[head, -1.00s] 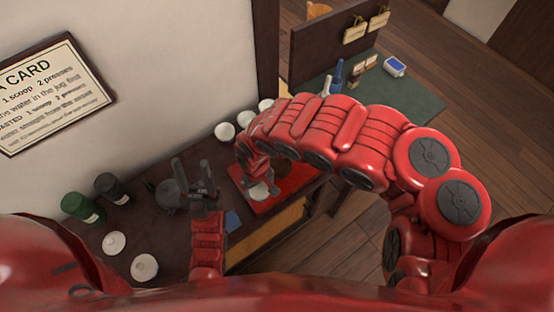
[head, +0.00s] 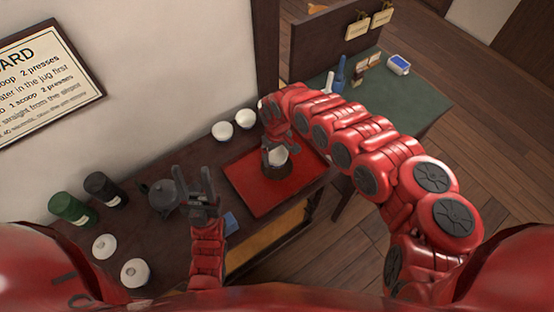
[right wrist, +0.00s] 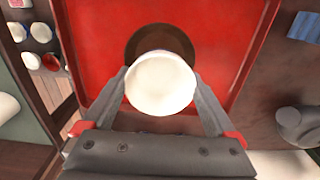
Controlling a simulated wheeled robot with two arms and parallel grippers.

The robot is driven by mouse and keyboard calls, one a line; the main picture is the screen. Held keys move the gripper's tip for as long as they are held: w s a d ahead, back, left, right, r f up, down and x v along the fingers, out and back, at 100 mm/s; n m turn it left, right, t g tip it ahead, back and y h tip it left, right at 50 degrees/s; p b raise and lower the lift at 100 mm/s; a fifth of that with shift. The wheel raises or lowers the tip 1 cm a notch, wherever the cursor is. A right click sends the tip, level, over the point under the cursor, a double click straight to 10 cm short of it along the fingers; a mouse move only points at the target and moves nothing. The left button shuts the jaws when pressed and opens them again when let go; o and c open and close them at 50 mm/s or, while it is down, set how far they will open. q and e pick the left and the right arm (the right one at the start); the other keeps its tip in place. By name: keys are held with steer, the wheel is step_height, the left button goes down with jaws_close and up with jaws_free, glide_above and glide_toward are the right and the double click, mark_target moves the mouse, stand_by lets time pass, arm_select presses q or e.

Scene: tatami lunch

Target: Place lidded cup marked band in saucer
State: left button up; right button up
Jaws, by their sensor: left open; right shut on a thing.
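My right gripper (head: 272,148) is shut on a white cup (head: 276,156), which also shows from above in the right wrist view (right wrist: 160,82). I cannot make out a band on it. The cup is over a dark round saucer (head: 276,173) on a red tray (head: 250,188); the saucer's dark rim (right wrist: 160,32) shows behind the cup in the right wrist view. I cannot tell whether cup and saucer touch. My left gripper (head: 194,178) is open and empty, beside a dark grey teapot (head: 162,196).
Two white lidded cups (head: 104,246) (head: 134,271) stand at the front left. Green (head: 70,208) and black (head: 103,187) canisters stand by the wall. White cups (head: 222,131) (head: 245,118) stand behind the tray. A blue cloth (head: 230,222) lies beside it. The tray's front is clear.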

mark_target(277, 161)
steer(key=shift+f, duration=0.45)
steer(key=shift+f+p, duration=0.35)
steer(key=shift+f, duration=0.6)
steer(key=shift+d+f, duration=0.1)
steer(key=shift+f, duration=0.25)
steer(key=o, duration=1.1)
steer(key=shift+f, duration=0.1)
